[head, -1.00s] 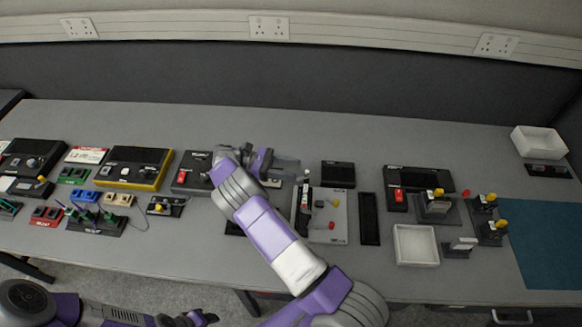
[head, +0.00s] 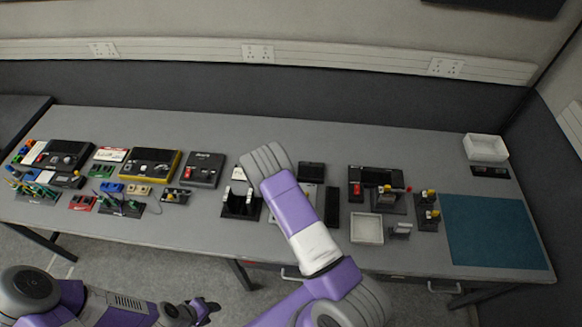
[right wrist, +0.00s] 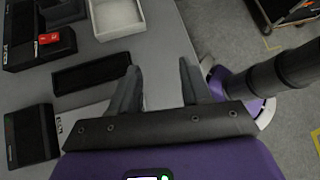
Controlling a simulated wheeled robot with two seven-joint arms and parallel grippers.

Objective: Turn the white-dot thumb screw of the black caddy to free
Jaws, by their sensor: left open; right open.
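I cannot make out a white dot or a thumb screw on any black unit, so I cannot tell which is the caddy. A black stand with two uprights (head: 240,203) is left of my right arm in the head view. My right gripper (right wrist: 160,85) is open and empty in the right wrist view, above the table's front part; in the head view my own arm hides it. My left gripper (head: 212,304) is open and low, in front of the table, away from all the objects.
A long black tray (right wrist: 92,73), a white tray (right wrist: 118,18) and a black unit with a red block (right wrist: 48,38) lie near the right gripper. Several black units (head: 150,165) line the left. A teal mat (head: 498,232) is clear.

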